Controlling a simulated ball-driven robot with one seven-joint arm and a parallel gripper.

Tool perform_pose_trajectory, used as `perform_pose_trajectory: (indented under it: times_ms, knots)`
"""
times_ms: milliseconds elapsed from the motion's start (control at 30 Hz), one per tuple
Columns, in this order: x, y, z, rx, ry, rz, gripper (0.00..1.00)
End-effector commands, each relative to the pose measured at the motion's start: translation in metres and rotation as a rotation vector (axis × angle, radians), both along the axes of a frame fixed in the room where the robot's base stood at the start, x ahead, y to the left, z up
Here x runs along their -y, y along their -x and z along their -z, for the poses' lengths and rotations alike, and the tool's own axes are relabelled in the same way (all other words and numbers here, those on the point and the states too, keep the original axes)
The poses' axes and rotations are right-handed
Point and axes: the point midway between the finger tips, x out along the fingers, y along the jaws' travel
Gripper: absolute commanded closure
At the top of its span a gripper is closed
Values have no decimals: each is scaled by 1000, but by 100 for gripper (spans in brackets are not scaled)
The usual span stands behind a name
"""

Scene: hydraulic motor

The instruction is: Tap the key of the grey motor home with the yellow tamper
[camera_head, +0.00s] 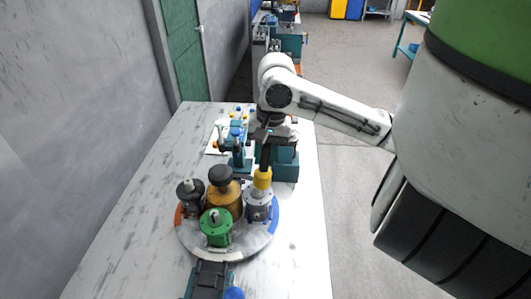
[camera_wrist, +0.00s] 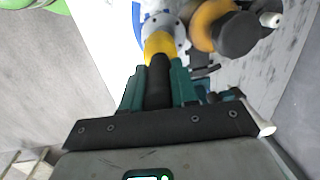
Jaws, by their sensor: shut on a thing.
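The yellow tamper (camera_head: 262,178) has a yellow head and a black handle. My gripper (camera_head: 267,140) is shut on the black handle and holds the tamper upright, head down. In the wrist view the handle (camera_wrist: 157,88) sits between the two teal fingers, with the yellow head (camera_wrist: 160,46) beyond it. The grey motor (camera_head: 258,209) stands on the right of the round turntable (camera_head: 235,255), directly below the tamper head. Its flange (camera_wrist: 180,36) shows in the wrist view. I cannot tell whether the head touches it. The key is hidden.
An orange motor with a black knob (camera_head: 222,190), a green motor (camera_head: 216,228) and a dark motor (camera_head: 190,196) crowd the turntable beside the grey one. A teal press (camera_head: 238,150) stands behind. A teal fixture (camera_head: 210,280) is in front. The table's left side is clear.

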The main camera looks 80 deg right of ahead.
Motion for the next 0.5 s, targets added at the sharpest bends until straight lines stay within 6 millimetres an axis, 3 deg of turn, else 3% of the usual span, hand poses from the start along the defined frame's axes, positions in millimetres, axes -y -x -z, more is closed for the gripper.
perform_pose_trajectory:
  times_ms: [500]
  knots:
    - [0, 0, -37, 1, 0, 1, 100]
